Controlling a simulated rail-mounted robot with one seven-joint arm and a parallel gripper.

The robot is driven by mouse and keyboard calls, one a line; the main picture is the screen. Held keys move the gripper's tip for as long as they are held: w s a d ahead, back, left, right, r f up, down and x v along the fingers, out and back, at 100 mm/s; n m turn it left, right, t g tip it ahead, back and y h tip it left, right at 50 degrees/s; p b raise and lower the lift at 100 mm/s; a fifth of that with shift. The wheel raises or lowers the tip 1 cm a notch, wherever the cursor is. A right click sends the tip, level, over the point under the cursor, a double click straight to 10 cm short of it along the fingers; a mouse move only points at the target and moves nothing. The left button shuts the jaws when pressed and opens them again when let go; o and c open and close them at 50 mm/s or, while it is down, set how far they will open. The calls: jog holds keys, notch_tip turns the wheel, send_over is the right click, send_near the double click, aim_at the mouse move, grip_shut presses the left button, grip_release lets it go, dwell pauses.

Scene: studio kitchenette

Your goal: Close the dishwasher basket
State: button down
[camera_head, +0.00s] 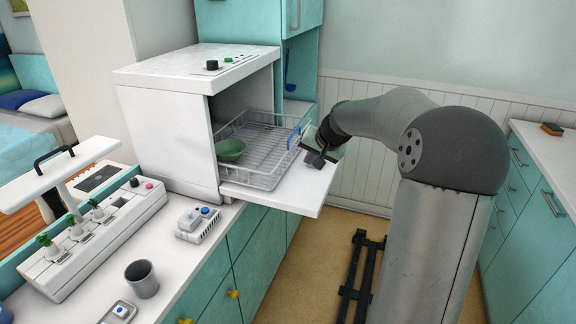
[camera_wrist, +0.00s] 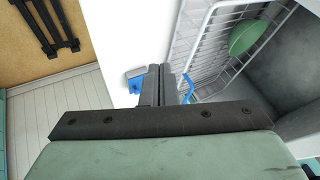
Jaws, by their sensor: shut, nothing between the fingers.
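The countertop dishwasher (camera_head: 165,130) stands on the counter with its front open and its white door (camera_head: 290,192) folded down flat. The wire basket (camera_head: 268,178) is slid partly out over the door and holds a green bowl (camera_head: 230,149). A blue handle (camera_head: 294,138) is on the basket's front side. My gripper (camera_head: 316,158) is shut and empty, just outside the basket's front near the blue handle. In the wrist view, my gripper's fingers (camera_wrist: 165,85) are together beside the blue handle (camera_wrist: 188,90); whether they touch it I cannot tell. The green bowl (camera_wrist: 246,36) also shows there.
A white and blue device (camera_head: 198,223), a grey cup (camera_head: 142,278) and a planter (camera_head: 95,230) stand on the counter left of the door. A black rail (camera_head: 357,275) lies on the floor. Open floor lies between the two counters.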

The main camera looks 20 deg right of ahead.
jog(key=p+x, duration=0.2)
jog(key=x, duration=0.7)
jog(key=shift+w+f, duration=0.15)
jog(key=shift+w, duration=0.05)
jog(key=shift+w+a+f+p, duration=0.1)
jog(key=shift+w+a+p, duration=0.5)
jog(key=shift+w+a, duration=0.8)
jog(key=shift+w, duration=0.1)
